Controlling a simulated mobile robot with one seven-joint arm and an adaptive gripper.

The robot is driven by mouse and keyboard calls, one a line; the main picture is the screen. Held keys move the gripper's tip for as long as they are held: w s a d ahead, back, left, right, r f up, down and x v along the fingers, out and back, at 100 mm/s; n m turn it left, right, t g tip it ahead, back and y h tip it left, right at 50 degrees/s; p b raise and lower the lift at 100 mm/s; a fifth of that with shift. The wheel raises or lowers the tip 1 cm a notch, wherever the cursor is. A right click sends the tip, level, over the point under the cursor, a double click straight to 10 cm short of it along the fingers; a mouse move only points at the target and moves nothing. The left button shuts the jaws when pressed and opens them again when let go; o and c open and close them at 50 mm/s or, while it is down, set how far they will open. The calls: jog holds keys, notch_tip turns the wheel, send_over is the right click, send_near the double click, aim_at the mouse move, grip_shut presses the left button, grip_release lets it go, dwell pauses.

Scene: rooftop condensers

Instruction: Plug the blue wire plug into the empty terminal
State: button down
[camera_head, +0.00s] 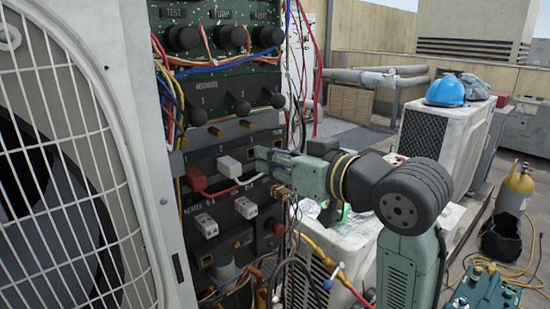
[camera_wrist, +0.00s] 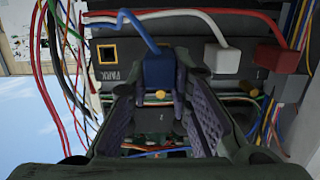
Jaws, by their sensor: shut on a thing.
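My gripper (camera_head: 266,158) is at the front of the terminal panel, to the right of the white plug (camera_head: 229,166). In the wrist view the gripper (camera_wrist: 160,82) is shut on the blue wire plug (camera_wrist: 160,68), whose blue wire (camera_wrist: 135,24) curves up and left. The empty terminal, a yellow-framed square socket (camera_wrist: 107,53), shows left of the blue plug, apart from it in the picture. The gap between plug and panel cannot be judged. The blue plug is not clear in the head view.
A red plug (camera_head: 195,179) and the white plug sit in the same row, with wires trailing across. Pale connectors (camera_head: 246,207) are below and black knobs (camera_head: 242,108) above. Loose wires (camera_head: 299,80) hang along the panel's right edge. A grille door (camera_head: 70,150) stands left.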

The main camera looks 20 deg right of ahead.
aim_at(251, 149)
jog(key=shift+r+x, duration=0.15)
jog(key=shift+x, duration=0.7)
jog(key=shift+r+x, duration=0.1)
jog(key=shift+x, duration=0.8)
dwell(1.1)
jog(key=c, duration=1.4)
grip_release()
jog(key=shift+w, duration=0.1)
jog(key=v, duration=1.2)
jog(key=shift+s, duration=0.2)
